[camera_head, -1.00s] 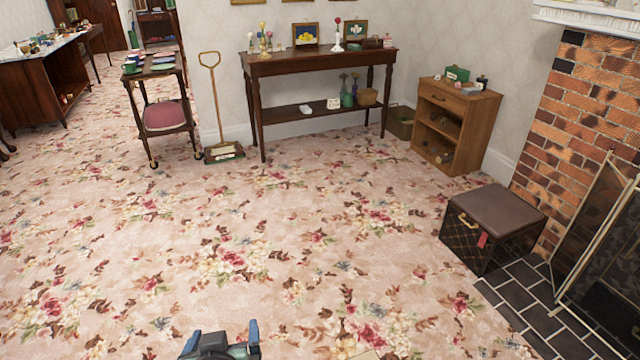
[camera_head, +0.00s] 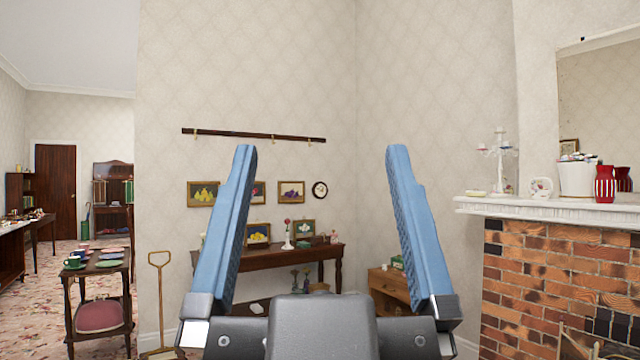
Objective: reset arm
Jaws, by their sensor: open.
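My gripper (camera_head: 320,190) is raised in the middle of the head view, close to the camera. Its two blue fingers point upward and stand wide apart. Nothing is between them except the view of the wall behind. The gripper's body hides part of the long dark wooden side table (camera_head: 270,258) and part of the wooden cabinet (camera_head: 388,283).
A brick fireplace (camera_head: 545,285) with a white mantel (camera_head: 560,208) stands at the right, bearing a candelabra (camera_head: 500,160) and a red vase (camera_head: 605,184). A trolley (camera_head: 125,300) with plates and cups stands at the left. Framed pictures hang on the wall behind.

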